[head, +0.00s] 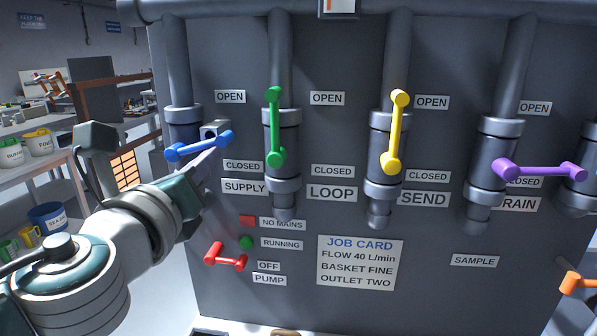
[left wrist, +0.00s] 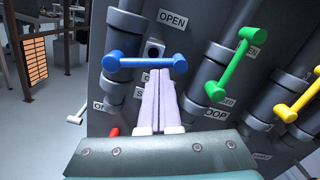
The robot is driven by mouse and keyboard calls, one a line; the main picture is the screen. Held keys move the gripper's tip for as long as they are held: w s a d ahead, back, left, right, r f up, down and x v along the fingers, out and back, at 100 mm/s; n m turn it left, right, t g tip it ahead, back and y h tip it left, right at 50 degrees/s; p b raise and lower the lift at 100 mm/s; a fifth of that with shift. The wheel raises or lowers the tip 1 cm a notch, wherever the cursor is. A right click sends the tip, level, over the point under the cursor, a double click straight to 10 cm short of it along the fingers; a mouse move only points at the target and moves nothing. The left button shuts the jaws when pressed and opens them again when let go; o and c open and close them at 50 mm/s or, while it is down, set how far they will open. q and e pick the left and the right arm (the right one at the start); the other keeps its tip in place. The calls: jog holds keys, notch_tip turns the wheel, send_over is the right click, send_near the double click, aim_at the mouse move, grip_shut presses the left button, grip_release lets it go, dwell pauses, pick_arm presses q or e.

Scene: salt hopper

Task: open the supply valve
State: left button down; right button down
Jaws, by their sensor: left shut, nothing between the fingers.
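The blue supply valve handle (head: 198,146) lies nearly level on its pipe, a little above the CLOSED label (head: 243,166) and below the OPEN label (head: 230,97). It also shows in the left wrist view (left wrist: 146,62) as a blue bar with a knob at each end. My left gripper (head: 218,148) is shut and empty, with its fingertips close below the right part of the blue bar. The left wrist view shows the two pale fingers (left wrist: 158,76) together, with their tips right at the bar's underside. I cannot tell whether they touch it. My right gripper is not in view.
The green handle (head: 275,125) and yellow handle (head: 397,130) stand upright to the right. A purple handle (head: 540,170) lies level further right. The red pump handle (head: 226,256) is below the supply valve. A shelf with tubs (head: 38,142) stands at the left.

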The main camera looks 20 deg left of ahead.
pick_arm(q)
jog(key=n, duration=0.1)
jog(key=r+n, duration=0.2)
jog(key=n, duration=0.1)
jog(key=shift+a+r, duration=0.15)
jog(key=shift+a, duration=0.1)
jog(key=r+n, duration=0.1)
jog(key=a+n+p, duration=0.1)
jog(key=n, duration=0.1)
jog(key=shift+s+r+n, duration=0.2)
jog(key=shift+r+n, duration=0.1)
jog(key=shift+r, duration=0.05)
jog(key=n, duration=0.1)
jog(key=a+r+n, duration=0.1)
jog(key=n+p, duration=0.1)
jog(key=n, duration=0.1)
jog(key=shift+s+a+r+g, duration=0.2)
jog(key=shift+a+g, duration=0.1)
jog(key=shift+a, duration=0.1)
jog(key=shift+s+a+r+n+p, duration=0.15)
jog(key=shift+a+n+p, duration=0.3)
jog(key=shift+n, duration=0.85)
jog(key=shift+a, duration=0.1)
